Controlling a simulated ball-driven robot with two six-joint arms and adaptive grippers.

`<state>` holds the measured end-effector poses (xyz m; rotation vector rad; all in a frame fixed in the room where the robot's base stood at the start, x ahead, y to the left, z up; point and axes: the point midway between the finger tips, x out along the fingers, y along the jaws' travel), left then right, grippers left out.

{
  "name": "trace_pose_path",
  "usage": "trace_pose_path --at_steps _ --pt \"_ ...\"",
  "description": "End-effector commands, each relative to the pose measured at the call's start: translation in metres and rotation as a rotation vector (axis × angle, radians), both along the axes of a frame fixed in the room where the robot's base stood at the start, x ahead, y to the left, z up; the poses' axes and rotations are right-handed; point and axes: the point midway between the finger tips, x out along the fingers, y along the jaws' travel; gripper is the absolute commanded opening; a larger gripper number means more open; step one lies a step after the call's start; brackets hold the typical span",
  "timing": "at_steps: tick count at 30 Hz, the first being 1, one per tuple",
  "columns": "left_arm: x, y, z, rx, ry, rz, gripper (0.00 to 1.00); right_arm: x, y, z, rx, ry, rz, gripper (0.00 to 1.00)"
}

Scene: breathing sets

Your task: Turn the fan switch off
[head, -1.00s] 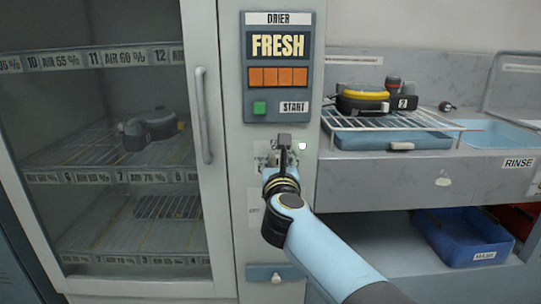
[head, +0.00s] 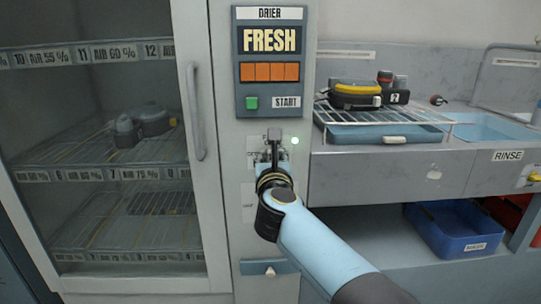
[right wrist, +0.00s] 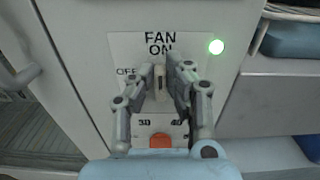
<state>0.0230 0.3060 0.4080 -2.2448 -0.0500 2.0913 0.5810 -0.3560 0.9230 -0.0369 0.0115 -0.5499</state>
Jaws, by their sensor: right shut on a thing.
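The fan switch (right wrist: 159,84) is a small light lever on a white plate marked FAN, ON and OFF, on the drier's front panel. In the right wrist view it stands between the fingers of my right gripper (right wrist: 162,82), which is shut on it. The OFF mark (right wrist: 126,72) is to the left of the lever, and ON is above it. A green lamp (right wrist: 216,47) glows to the right of the plate; it also shows in the head view (head: 295,141). In the head view my right gripper (head: 273,148) hides the switch. My left gripper is not in view.
Below the switch is a red knob (right wrist: 160,141) with numbers. Above it in the head view are the FRESH sign (head: 271,40) and the green START button (head: 252,102). A glass door with a handle (head: 196,112) is to the left, and a sink counter with a wire rack (head: 370,117) to the right.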

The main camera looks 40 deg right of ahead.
Motion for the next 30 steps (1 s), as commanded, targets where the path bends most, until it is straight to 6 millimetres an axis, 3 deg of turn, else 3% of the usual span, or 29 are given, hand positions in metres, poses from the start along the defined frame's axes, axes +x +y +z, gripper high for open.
trace_pose_path --at_steps 30 --pt "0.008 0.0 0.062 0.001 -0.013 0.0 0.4 0.007 0.013 -0.005 -0.74 0.455 0.003 0.0"
